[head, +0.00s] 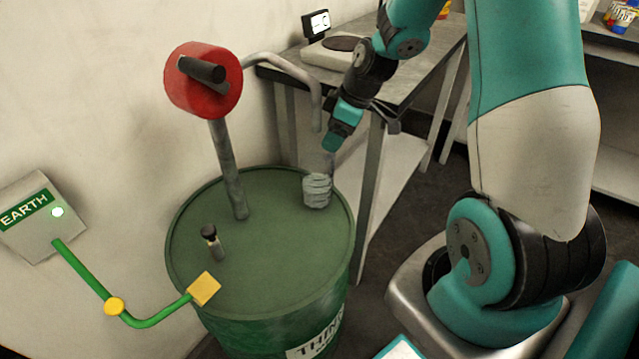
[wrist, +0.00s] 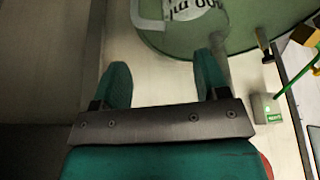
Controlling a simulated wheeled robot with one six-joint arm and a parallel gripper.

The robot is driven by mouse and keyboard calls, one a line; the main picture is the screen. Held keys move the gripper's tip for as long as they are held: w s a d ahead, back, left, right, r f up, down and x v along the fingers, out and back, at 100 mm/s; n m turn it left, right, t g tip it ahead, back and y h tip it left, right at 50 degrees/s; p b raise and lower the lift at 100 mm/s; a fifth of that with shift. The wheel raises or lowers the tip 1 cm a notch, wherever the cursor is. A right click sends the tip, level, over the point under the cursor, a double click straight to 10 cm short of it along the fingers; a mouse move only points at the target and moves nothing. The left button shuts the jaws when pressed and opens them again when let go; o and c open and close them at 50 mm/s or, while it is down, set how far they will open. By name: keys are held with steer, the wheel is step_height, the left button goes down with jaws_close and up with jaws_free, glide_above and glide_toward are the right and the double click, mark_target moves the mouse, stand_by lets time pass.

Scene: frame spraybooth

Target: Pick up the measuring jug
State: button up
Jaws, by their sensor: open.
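The measuring jug (head: 317,191) is a small pale grey, see-through vessel standing on the green drum's lid, near its right rear edge. In the wrist view the jug (wrist: 190,10) shows at the top edge, cut off by the frame, with dark markings and a rounded handle on its left. My gripper (head: 334,145) is above the jug and slightly to its right, pointing down. In the wrist view my gripper (wrist: 163,75) has its two teal fingers spread with nothing between them. The jug lies beyond the fingertips, apart from them.
The green drum (head: 255,255) carries a red-headed pump (head: 205,80) with a grey spout pipe (head: 290,70) arching near the jug. A small black-topped fitting (head: 212,241) and a yellow clamp (head: 204,289) with a green lead sit nearer. A metal bench (head: 400,85) with a scale stands behind.

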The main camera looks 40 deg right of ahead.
mark_target(322, 155)
steer(key=b+x, duration=0.1)
steer(key=x, duration=0.6)
jaws_close()
